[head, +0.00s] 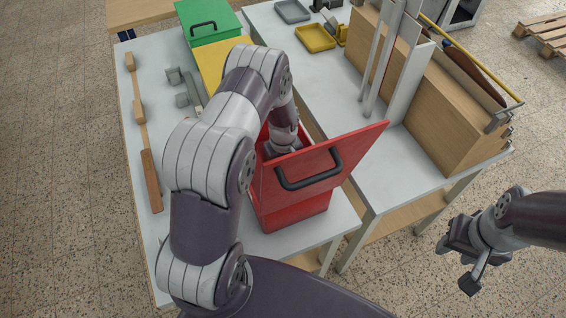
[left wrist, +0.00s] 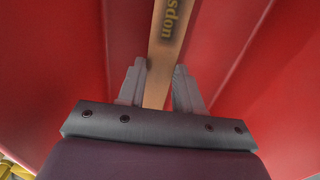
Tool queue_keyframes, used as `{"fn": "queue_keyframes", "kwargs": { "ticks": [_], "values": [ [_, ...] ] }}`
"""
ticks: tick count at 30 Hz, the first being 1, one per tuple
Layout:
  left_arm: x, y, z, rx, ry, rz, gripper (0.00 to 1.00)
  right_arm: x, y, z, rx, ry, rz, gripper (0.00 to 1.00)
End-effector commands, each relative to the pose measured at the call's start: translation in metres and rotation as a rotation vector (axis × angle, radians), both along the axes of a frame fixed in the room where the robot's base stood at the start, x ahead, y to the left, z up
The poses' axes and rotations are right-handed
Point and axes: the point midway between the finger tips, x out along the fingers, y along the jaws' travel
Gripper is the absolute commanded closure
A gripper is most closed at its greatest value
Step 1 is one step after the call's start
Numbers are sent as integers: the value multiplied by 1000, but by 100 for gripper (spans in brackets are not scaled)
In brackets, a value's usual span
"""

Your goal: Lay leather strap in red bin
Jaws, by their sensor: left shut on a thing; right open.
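The red bin (head: 290,212) stands on the near end of the left table. Its red lid (head: 330,155) with a black handle is tilted open. My left gripper (left wrist: 160,75) reaches down inside the bin, between its red walls. It is shut on the tan leather strap (left wrist: 171,28), which has dark lettering and runs away from between the fingers. In the head view my arm and the bin hide the strap and the fingertips. My right gripper (head: 457,264) is open and empty, off to the right above the floor.
A green bin (head: 212,32) and a yellow lid (head: 222,62) are behind the red bin. Brown wooden pieces (head: 151,180) lie along the table's left edge. A wooden rack (head: 435,110) stands on the right table, with a yellow tray (head: 315,38) behind.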

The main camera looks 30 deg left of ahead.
Motion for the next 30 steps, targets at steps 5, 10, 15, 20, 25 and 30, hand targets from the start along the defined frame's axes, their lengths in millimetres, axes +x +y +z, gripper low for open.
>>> {"fn": "queue_keyframes", "kwargs": {
  "ticks": [5, 10, 15, 20, 25, 30],
  "values": [
    [0, 0, -8, 0, -1, 0, 94, 0, 0, -7, 0, 0, 0, 57],
    [0, 0, -8, 0, -1, 0, 94, 0, 0, -6, 0, 0, 0, 57],
    [0, 0, -8, 0, -1, 0, 36, 0, 0, -6, 0, 0, 0, 57],
    [0, 0, -8, 0, -1, 0, 35, 0, 0, -6, 0, 0, 0, 57],
    [0, 0, -5, 0, -1, 0, 35, 0, 0, -3, 0, 0, 0, 57],
    [0, 0, 19, 0, -1, 0, 35, 0, 0, 17, 0, 0, 0, 57]
  ]
}}
